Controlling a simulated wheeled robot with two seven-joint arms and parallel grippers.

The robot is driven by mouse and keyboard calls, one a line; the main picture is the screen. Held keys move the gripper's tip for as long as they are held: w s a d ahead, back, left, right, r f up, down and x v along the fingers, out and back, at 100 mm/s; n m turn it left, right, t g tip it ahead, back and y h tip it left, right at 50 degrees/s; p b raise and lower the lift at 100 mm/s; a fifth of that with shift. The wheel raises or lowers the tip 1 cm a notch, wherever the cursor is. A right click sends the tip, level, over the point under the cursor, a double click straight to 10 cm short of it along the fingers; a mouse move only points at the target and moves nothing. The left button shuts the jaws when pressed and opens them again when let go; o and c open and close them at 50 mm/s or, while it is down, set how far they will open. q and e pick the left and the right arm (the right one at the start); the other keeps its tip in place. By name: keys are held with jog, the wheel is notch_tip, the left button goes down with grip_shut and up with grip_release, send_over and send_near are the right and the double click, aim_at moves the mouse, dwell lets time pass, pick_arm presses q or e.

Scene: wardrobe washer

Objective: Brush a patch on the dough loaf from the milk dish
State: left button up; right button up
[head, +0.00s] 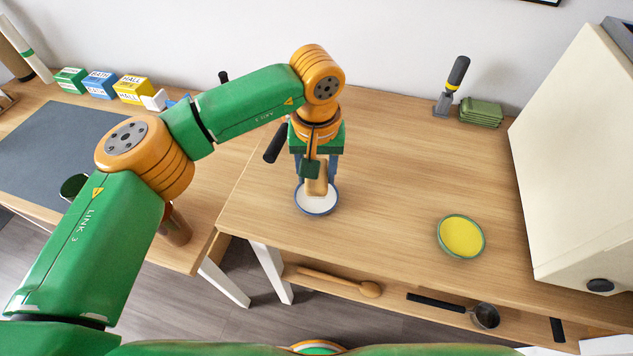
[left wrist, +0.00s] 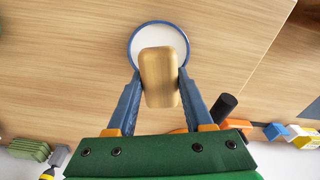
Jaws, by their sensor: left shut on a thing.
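My left gripper (head: 317,178) is shut on a tan wooden block-shaped handle (left wrist: 160,75), which I take to be the brush. Its fingers clasp the handle from both sides. The handle stands over the milk dish (head: 302,204), a round white dish with a blue rim, also in the left wrist view (left wrist: 146,34). The brush's lower end is hidden, so I cannot tell whether it touches the milk. I cannot make out the dough loaf in either view. My right gripper is not in view.
A green-rimmed dish of yellow liquid (head: 461,236) sits at the right. A large cream cabinet (head: 575,150) bounds that side. A dark-handled tool (head: 452,88) and green cloths (head: 481,113) stand at the back. A grey mat (head: 50,145) lies left. The middle tabletop is clear.

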pick_arm(q)
jog(key=shift+f+b, duration=0.55)
jog(key=shift+f, duration=0.05)
dwell(1.1)
jog(key=shift+r, duration=0.1)
notch_tip(320, 180, up, 7)
jog(key=p, duration=0.5)
jog(key=shift+r+p, duration=0.1)
jog(key=shift+p, duration=0.25)
